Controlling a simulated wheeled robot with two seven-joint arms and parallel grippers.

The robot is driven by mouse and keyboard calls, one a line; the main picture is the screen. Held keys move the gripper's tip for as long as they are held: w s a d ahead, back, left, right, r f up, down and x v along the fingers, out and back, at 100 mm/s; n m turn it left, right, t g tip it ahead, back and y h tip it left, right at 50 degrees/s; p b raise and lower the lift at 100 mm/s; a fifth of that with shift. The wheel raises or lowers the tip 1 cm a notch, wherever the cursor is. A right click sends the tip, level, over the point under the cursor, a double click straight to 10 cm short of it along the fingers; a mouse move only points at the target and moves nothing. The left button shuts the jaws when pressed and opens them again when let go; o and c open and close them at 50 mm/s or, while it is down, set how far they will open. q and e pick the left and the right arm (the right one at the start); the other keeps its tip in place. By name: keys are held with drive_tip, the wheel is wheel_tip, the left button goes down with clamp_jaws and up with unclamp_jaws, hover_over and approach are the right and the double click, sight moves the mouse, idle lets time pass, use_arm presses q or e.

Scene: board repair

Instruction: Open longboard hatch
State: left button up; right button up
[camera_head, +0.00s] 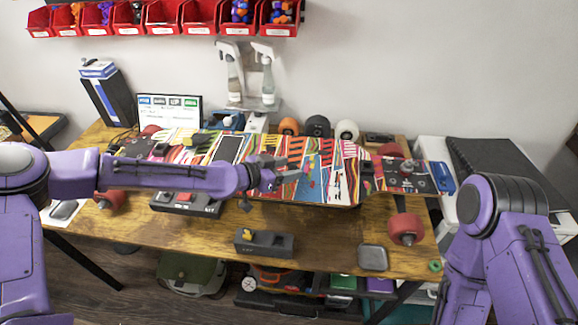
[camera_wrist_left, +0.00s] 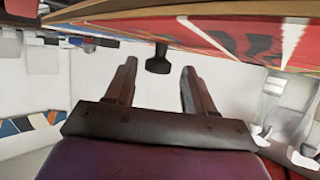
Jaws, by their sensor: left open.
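The longboard (camera_head: 345,180) lies across the workbench with its multicoloured patterned face up and red wheels (camera_head: 407,229) at its ends. A dark rectangular panel (camera_head: 228,149) shows in the left half of its face; I cannot tell whether this is the hatch. My left gripper (camera_head: 287,170) is over the middle of the board, its arm crossing the front edge. In the left wrist view its two fingers (camera_wrist_left: 158,85) are apart and empty. A black knob-like piece (camera_wrist_left: 158,62) shows beyond them, under the board's edge (camera_wrist_left: 200,14). My right gripper is out of view.
A grey block-shaped holder (camera_head: 265,243) and a dark grey case (camera_head: 373,257) sit on the wooden workbench (camera_head: 320,228) in front of the board. Spray bottles (camera_head: 267,82), a small screen (camera_head: 170,110) and round wheels (camera_head: 317,126) stand behind it. Red bins (camera_head: 160,16) hang above.

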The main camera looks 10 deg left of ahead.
use_arm(q)
drive_tip(key=shift+w+d+f, duration=0.1)
drive_tip(key=shift+w+d, duration=0.05)
drive_tip(key=shift+d, duration=0.2)
clamp_jaws()
drive_tip(key=shift+w+r+p, duration=0.2)
drive_tip(key=shift+r+p, duration=0.45)
drive_tip(key=shift+p, duration=0.1)
drive_tip(key=r+g+p, duration=0.1)
drive_tip(key=w+r+n+g+p, duration=0.1)
drive_tip(key=r+p, duration=0.1)
drive_tip(key=shift+w+g+y+p, duration=0.15)
drive_tip(key=shift+g+y+p, duration=0.15)
drive_tip(key=shift+w+r+n+g+p, duration=0.85)
drive_tip(key=shift+r+g+p, duration=0.1)
drive_tip(key=shift+p, duration=0.15)
drive_tip(key=shift+w+r+g+p, duration=0.3)
drive_tip(key=shift+w+g+p, duration=0.05)
drive_tip(key=shift+w+p, duration=0.1)
drive_tip(key=shift+y, duration=0.3)
